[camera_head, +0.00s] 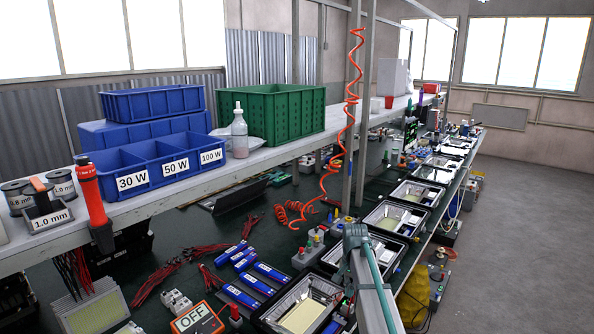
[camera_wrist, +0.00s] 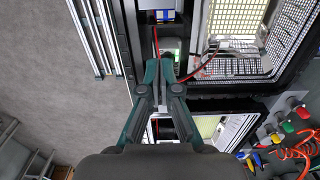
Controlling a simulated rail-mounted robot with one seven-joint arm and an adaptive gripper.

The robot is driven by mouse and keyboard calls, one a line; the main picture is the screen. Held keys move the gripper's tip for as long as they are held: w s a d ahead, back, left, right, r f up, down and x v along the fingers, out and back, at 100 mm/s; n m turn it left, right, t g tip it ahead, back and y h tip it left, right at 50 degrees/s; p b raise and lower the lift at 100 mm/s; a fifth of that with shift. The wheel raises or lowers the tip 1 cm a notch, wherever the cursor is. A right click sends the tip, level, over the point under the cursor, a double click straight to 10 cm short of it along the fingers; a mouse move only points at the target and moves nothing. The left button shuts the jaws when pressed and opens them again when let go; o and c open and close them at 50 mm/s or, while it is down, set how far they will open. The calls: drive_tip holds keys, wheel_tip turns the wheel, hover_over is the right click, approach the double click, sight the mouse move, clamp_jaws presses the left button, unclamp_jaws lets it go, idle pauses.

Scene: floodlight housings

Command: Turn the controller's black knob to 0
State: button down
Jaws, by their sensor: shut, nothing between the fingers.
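My gripper (camera_wrist: 159,70) is shut and empty in the wrist view. Its fingertips meet above the gap beside a floodlight housing (camera_wrist: 283,48), close to a red wire. In the head view part of my arm shows at the lower middle, and my fingertips cannot be made out. A black knob set to a number cannot be clearly picked out in either view. Small grey boxes with coloured tops (camera_head: 311,248) stand on the bench in the head view. Boxes with red, green and yellow caps (camera_wrist: 289,124) show at the right of the wrist view. I cannot tell which one is the controller.
Open floodlight housings (camera_head: 300,306) line the bench. A shelf (camera_head: 250,158) with blue bins (camera_head: 150,160) and a green crate (camera_head: 278,112) runs above. A red coiled hose (camera_head: 340,130) hangs beside a post.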

sight(345, 305)
drive_tip(key=shift+f+b, duration=1.25)
drive_tip(key=shift+f, duration=1.9)
drive_tip(key=shift+w+d, duration=0.15)
drive_tip(key=shift+w, duration=0.5)
drive_tip(key=shift+w+a+r+p, duration=0.1)
drive_tip(key=shift+w+a+p, duration=0.4)
drive_tip(key=shift+p, duration=0.35)
drive_tip(key=shift+s+a, duration=0.15)
drive_tip(key=shift+a, duration=0.15)
drive_tip(key=r+p, duration=0.1)
drive_tip(key=r, duration=0.2)
drive_tip(key=r+p, duration=0.2)
drive_tip(key=r, duration=0.1)
drive_tip(key=shift+s, duration=0.2)
drive_tip(key=shift+w, duration=0.1)
